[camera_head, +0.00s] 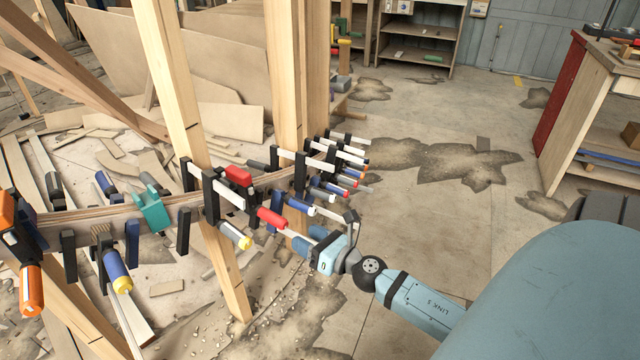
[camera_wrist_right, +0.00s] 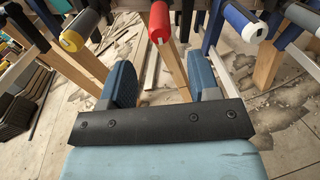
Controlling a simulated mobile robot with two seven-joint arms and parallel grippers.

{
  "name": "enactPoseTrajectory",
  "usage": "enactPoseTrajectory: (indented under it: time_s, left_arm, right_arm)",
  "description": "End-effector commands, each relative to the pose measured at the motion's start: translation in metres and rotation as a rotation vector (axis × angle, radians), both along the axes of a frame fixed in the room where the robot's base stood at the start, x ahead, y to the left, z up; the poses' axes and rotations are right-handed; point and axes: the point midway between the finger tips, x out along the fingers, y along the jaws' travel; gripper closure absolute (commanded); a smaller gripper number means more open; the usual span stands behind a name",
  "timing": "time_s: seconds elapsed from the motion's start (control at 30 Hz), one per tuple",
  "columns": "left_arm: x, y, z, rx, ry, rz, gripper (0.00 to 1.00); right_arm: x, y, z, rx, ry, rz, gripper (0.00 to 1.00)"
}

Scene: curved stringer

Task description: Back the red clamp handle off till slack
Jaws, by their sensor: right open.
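The red clamp handle (camera_head: 272,217) sticks out from a clamp on the curved wooden stringer (camera_head: 110,218), pointing toward my right gripper. In the right wrist view the red handle (camera_wrist_right: 160,22) is at the top centre, its rounded end facing the camera. My right gripper (camera_head: 308,240) is just beyond the handle's free end in the head view. In the wrist view the two blue fingers of the right gripper (camera_wrist_right: 164,76) stand apart, with nothing between them and the handle ahead of the gap. My left gripper is not in view.
A clamp with a yellow-tipped handle (camera_head: 235,235) sits left of the red one, and a blue-handled clamp (camera_head: 299,205) right of it. Several more clamps crowd the stringer. Wooden posts (camera_head: 170,80) rise behind. The floor at right is open up to a workbench (camera_head: 575,110).

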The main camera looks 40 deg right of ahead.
Motion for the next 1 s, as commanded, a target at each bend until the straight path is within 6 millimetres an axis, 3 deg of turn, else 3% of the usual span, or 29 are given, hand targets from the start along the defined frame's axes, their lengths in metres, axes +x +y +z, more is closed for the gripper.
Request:
enactPoseTrajectory:
  time_s: [0.1, 0.3, 0.9, 1.0]
  left_arm:
    - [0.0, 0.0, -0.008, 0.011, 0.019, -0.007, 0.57]
    - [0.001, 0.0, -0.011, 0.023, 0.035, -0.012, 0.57]
    - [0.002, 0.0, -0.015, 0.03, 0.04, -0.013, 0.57]
    - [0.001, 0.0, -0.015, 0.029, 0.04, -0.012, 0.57]
  right_arm:
    - [-0.019, -0.003, -0.002, 0.0, 0.001, 0.0, 0.44]
    - [-0.033, -0.005, 0.0, -0.001, 0.0, 0.0, 0.44]
    - [-0.034, -0.005, 0.001, 0.002, -0.001, 0.001, 0.44]
    - [-0.036, 0.005, 0.006, 0.095, 0.001, 0.01, 0.44]
